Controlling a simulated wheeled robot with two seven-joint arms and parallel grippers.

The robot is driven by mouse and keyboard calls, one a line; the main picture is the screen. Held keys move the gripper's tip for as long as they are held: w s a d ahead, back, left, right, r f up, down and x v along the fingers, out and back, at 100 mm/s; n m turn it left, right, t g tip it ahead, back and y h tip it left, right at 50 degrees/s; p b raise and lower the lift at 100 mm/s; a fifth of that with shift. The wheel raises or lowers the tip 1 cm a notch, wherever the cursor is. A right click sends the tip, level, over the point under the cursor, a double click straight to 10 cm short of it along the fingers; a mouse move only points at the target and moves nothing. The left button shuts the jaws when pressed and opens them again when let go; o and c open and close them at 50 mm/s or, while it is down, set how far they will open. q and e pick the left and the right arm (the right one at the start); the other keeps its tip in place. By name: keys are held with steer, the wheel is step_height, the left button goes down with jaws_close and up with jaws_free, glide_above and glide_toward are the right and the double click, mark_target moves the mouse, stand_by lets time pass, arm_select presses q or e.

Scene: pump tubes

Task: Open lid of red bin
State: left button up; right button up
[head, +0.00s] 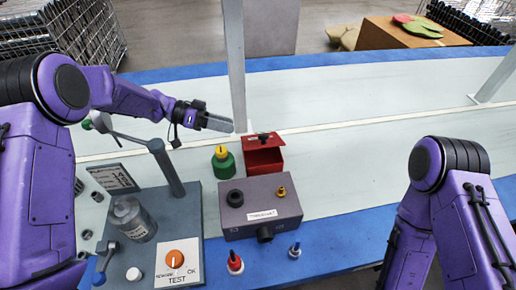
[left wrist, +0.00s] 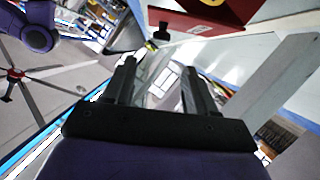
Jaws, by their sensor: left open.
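The red bin (head: 265,161) stands behind the grey-purple box on the pale table. Its lid (head: 252,143) lies across the top, with a black knob (head: 263,138) on it; the lid looks closed. My left gripper (head: 228,124) is up and to the left of the bin, apart from it, with its fingers pointing right. In the left wrist view the gripper (left wrist: 160,70) is open with nothing between its fingers. The red bin (left wrist: 205,18) shows at the top there, beyond the fingertips, with the black knob (left wrist: 161,33). My right gripper is out of view; only its arm shows.
A grey post (head: 236,70) rises just behind the left gripper. A green bottle with a yellow top (head: 223,160) stands left of the bin. The grey-purple box (head: 235,215) is in front. A grey test station (head: 185,215) is at left. The table right of the bin is clear.

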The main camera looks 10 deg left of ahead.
mark_target(262, 135)
arm_select(q)
steer(key=p+x, duration=0.1)
steer(key=x, duration=0.9)
steer(key=shift+d+f, duration=0.15)
steer(key=shift+d, duration=0.15)
jaws_close()
